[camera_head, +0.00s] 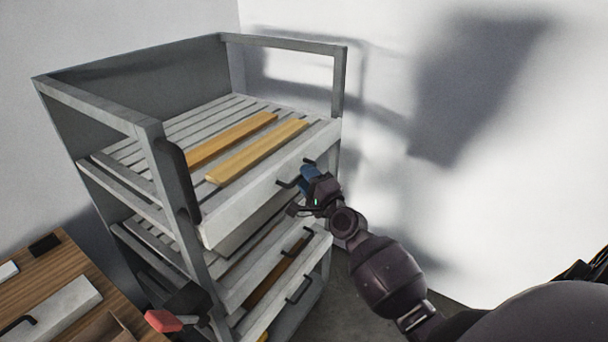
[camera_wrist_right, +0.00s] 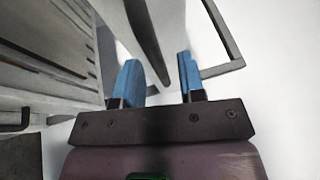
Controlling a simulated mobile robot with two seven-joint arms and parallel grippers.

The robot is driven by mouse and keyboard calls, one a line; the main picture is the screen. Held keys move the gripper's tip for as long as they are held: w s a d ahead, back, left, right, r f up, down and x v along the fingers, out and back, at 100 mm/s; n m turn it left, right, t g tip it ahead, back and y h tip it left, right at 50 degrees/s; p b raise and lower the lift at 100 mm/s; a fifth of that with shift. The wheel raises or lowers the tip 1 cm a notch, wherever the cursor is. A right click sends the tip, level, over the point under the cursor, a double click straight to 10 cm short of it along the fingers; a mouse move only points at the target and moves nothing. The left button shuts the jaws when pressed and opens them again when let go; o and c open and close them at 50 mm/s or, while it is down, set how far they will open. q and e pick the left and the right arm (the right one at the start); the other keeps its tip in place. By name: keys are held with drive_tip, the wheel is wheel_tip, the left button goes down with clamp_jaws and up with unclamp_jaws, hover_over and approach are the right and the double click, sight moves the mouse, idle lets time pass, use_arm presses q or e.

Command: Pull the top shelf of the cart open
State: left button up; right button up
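The grey cart (camera_head: 153,126) stands at the centre left. Its top shelf (camera_head: 228,222) is a slatted tray with a pale front panel and dark handles, and two yellow wooden strips (camera_head: 258,152) lie on it. My right gripper (camera_head: 309,176), with blue fingers, is at the right-hand handle (camera_head: 291,183) of the top shelf's front panel. In the right wrist view its fingers (camera_wrist_right: 160,85) are apart, and a dark bar (camera_wrist_right: 145,40) shows between and beyond them. I cannot tell whether they touch it.
Lower shelves with dark handles (camera_head: 299,289) sit under the top one. A wooden table (camera_head: 60,268) with a pale block stands at the lower left. A black piece with a red end (camera_head: 163,320) is beside the cart. White walls close the back and right.

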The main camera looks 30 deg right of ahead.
drive_tip(key=shift+w+r, duration=0.15)
drive_tip(key=shift+w, duration=0.65)
clamp_jaws()
